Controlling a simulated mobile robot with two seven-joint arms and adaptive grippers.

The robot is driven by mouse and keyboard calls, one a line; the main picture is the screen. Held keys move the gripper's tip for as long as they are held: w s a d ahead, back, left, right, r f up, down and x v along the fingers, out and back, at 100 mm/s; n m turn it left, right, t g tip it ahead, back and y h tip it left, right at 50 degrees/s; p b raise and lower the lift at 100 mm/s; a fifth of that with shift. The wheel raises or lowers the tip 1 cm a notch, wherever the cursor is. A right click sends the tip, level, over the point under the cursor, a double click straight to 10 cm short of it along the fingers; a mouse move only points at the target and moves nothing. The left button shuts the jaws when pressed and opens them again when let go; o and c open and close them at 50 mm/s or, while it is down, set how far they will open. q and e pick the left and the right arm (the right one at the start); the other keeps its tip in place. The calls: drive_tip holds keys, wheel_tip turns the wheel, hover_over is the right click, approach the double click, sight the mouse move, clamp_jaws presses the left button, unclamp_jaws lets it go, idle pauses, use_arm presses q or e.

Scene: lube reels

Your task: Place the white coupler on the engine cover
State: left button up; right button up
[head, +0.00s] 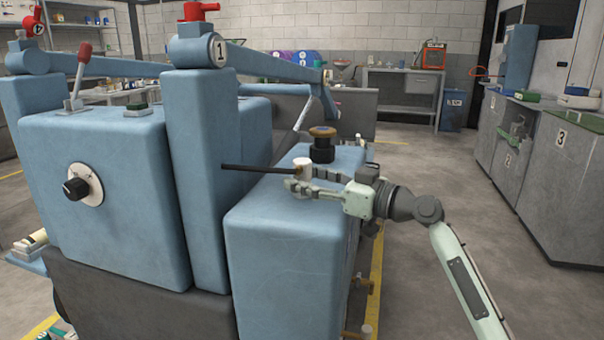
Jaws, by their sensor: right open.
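A small white coupler (303,166) stands upright at or just above the top of the blue engine cover (275,222). Whether its base touches the cover is hidden by the near finger. My right gripper (306,183) comes in from the right, low over the cover. Its fingers are open and spread beside the coupler, with the near finger across its lower part. I cannot tell whether a finger touches it. My left gripper is out of view.
A black rod (255,169) runs from the blue post (196,170) to the coupler. A dark knob with a tan top (322,145) stands behind it. A raised blue beam (270,68) crosses above. Grey cabinets (560,180) stand at the right beyond open floor.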

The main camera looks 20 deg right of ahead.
drive_tip(key=shift+w+a, duration=0.35)
drive_tip(key=shift+w, duration=0.15)
drive_tip(key=shift+r, duration=0.1)
clamp_jaws()
